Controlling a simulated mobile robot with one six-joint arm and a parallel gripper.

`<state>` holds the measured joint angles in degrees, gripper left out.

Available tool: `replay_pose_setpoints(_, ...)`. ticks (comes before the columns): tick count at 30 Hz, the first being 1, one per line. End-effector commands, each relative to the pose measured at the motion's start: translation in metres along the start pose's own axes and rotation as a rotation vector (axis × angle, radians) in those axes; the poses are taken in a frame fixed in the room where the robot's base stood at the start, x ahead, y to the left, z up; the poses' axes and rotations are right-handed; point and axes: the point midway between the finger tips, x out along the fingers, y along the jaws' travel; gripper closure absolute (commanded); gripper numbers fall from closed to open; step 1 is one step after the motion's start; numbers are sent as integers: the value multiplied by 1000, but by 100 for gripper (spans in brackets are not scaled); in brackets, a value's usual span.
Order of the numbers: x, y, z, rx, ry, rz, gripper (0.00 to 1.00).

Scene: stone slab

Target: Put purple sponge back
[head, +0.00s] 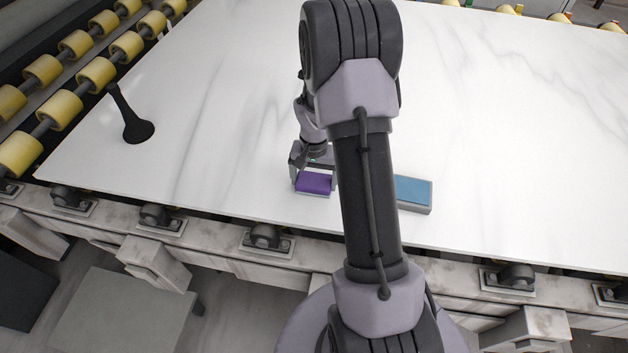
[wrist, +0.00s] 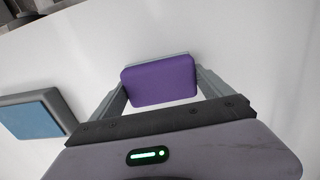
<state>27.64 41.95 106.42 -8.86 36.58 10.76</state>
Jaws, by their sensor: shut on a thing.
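The purple sponge (head: 314,184) is a small block with a grey edge along one side. It is between the fingers of my gripper (head: 313,178), near the front edge of the white slab. In the wrist view the purple sponge (wrist: 158,82) lies between the two grey fingers of my gripper (wrist: 160,88), which are shut on its two ends. I cannot tell whether its underside touches the slab or is just above it.
A blue-topped grey block (head: 413,191) lies to the right, partly behind my arm; it also shows at left in the wrist view (wrist: 38,117). A black tool (head: 130,118) stands at the slab's left. Yellow rollers (head: 95,75) line the left edge. The white slab (head: 220,100) is mostly clear.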

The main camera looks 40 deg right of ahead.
Motion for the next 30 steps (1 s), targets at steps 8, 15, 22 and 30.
replay_pose_setpoints(8, 2, 0, 0, 0, 0, 0, 0)
replay_pose_setpoints(15, -28, 0, 0, 0, 3, -1, 0)
replay_pose_setpoints(22, -93, 0, 0, 0, 2, -1, 0)
replay_pose_setpoints(30, -121, 0, 0, 0, 0, 0, 0)
